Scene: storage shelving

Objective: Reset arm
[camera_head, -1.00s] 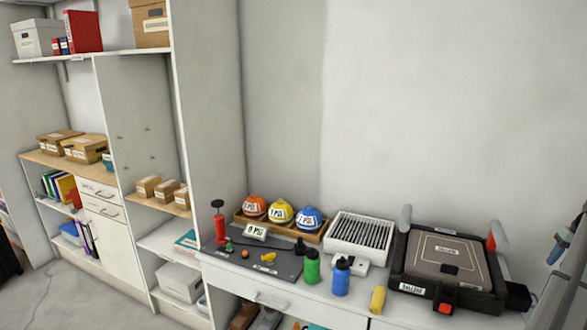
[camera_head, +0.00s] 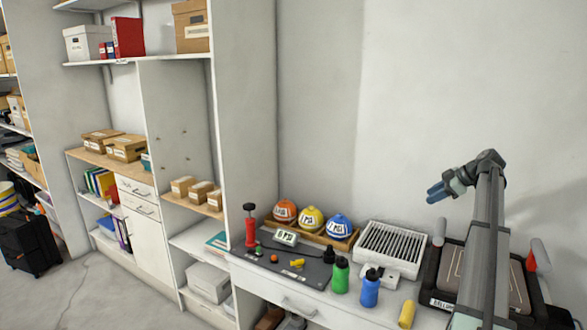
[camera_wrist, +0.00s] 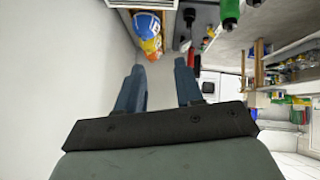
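My gripper (camera_head: 436,193) is raised in the air at the right of the head view, above the counter and in front of the bare wall. My arm rises from the lower right and bends over at the top, with the blue fingers pointing left. In the wrist view my gripper (camera_wrist: 158,88) has its two blue fingers spread apart, with a gap and nothing between them. It touches none of the objects below.
Shelving (camera_head: 177,120) stands left. The air left of my gripper is clear.

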